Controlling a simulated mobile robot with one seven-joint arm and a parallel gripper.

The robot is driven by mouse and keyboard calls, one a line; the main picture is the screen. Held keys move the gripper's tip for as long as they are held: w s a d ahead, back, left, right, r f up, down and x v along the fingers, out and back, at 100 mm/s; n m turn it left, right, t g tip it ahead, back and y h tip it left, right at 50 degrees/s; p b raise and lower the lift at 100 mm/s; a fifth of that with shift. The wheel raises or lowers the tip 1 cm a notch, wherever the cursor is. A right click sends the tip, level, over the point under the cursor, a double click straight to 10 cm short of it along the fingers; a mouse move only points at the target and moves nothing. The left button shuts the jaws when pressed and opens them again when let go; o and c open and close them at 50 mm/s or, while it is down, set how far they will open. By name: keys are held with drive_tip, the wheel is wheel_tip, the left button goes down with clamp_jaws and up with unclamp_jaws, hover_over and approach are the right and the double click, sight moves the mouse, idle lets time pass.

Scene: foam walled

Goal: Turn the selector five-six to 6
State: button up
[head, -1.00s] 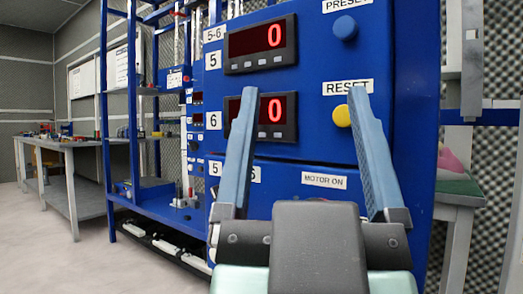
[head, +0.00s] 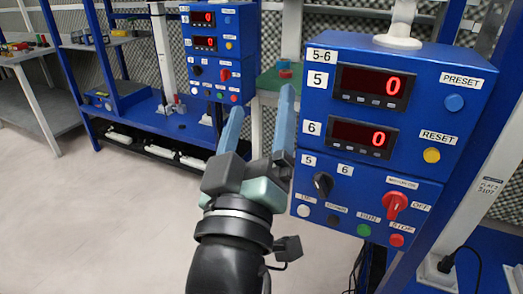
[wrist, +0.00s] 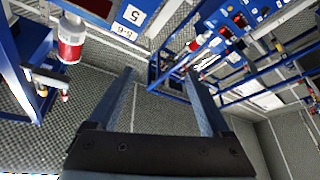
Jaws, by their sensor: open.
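The selector five-six is a black knob (head: 323,184) on the lower part of the blue control box (head: 440,75) in the head view. It sits below the small labels 5 (head: 308,160) and 6 (head: 345,170). The knob looks slanted with its upper end toward the left, the 5 side, but its pointer is small. My gripper (head: 262,100) is open and empty, left of the box and apart from the knob. Its two blue fingers point upward. In the wrist view my gripper (wrist: 160,72) has nothing between its fingers, and the knob is not visible.
Red switch (head: 395,205), green button (head: 364,230) and red button (head: 397,240) sit near the knob. Two displays (head: 374,85) read 0. A similar, smaller blue box (head: 245,45) stands behind on a rack. Open floor (head: 120,220) lies left.

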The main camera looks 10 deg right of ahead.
wheel_tip(320, 180, down, 7)
drive_tip(key=d+n+g+h+p, duration=0.2)
drive_tip(key=d+n+g+p, duration=0.1)
drive_tip(key=n+p, duration=0.15)
drive_tip(key=n+g+h+p, duration=0.1)
drive_tip(key=n+g+p, duration=0.2)
drive_tip(key=n+p, duration=0.55)
approach(319, 191)
drive_tip(key=shift+n, duration=0.6)
drive_tip(key=x, duration=0.8)
drive_tip(key=shift+w+d, duration=0.15)
drive_tip(key=shift+d, duration=0.05)
clamp_jaws()
